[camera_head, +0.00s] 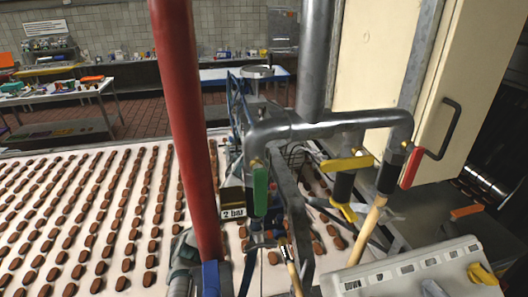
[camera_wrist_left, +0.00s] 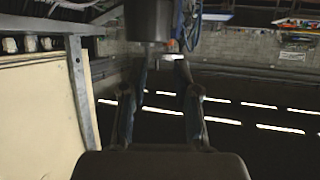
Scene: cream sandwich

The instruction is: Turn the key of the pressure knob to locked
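In the left wrist view, my left gripper (camera_wrist_left: 161,72) has its two dark fingers apart, with a visible gap between the tips. A dark cylinder (camera_wrist_left: 149,20) hangs just beyond the tips; it may be the pressure knob, but I cannot be sure. A small pale metal piece (camera_wrist_left: 185,62) and an orange spot show by the right fingertip; contact is unclear. In the head view, a "2 bar" label (camera_head: 232,212) stands beside a green valve handle (camera_head: 260,190). The key and its setting cannot be made out. I cannot clearly pick out my right gripper.
A thick red pipe (camera_head: 186,130) stands left of the label. Steel pipes (camera_head: 330,122) run above, with a yellow handle (camera_head: 346,164) and a red handle (camera_head: 411,168). A conveyor (camera_head: 72,215) with rows of brown biscuits lies left. A grey control panel (camera_head: 415,272) sits bottom right.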

